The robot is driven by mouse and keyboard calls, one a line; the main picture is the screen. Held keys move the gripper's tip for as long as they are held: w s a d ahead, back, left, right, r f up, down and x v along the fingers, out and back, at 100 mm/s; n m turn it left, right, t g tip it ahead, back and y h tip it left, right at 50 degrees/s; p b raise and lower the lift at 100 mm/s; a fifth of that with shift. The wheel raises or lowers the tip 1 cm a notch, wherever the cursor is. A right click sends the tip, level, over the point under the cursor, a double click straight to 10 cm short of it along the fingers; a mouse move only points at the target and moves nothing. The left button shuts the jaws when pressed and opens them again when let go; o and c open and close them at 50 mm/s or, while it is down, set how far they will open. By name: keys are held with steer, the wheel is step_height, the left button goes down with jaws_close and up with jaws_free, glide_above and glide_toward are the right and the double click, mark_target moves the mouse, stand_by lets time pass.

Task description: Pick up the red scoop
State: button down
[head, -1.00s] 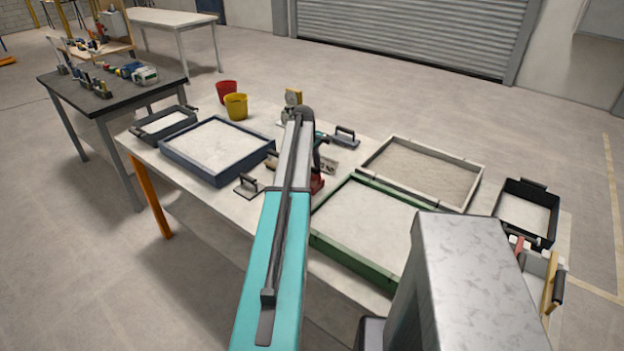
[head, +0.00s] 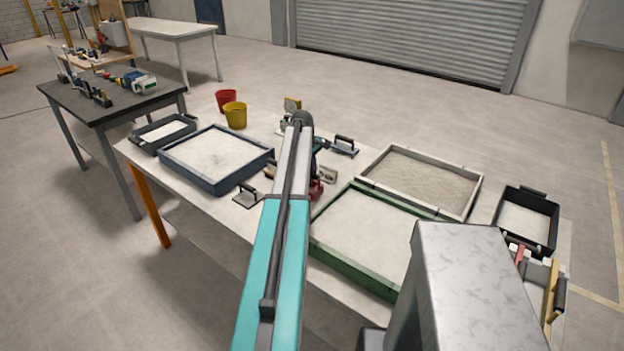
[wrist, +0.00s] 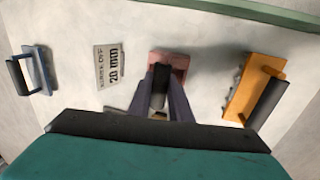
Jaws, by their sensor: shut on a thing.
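The red scoop (wrist: 172,64) lies in the middle of the wrist view, its dark handle pointing back toward me. My gripper (wrist: 163,98) is shut on that handle, with one finger on each side. In the head view a red part of the scoop (head: 317,188) shows just right of my arm, which hides the rest. I cannot tell whether the scoop touches the table.
An orange float (wrist: 250,92) lies right of the scoop, a printed card (wrist: 108,66) and a blue-grey tool (wrist: 38,70) left. The green tray (head: 352,268), blue tray (head: 215,180) and pale tray (head: 415,200) stand nearby on the table.

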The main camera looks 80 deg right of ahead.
steer(key=shift+r+b, duration=1.15)
steer(key=shift+r, duration=3.25)
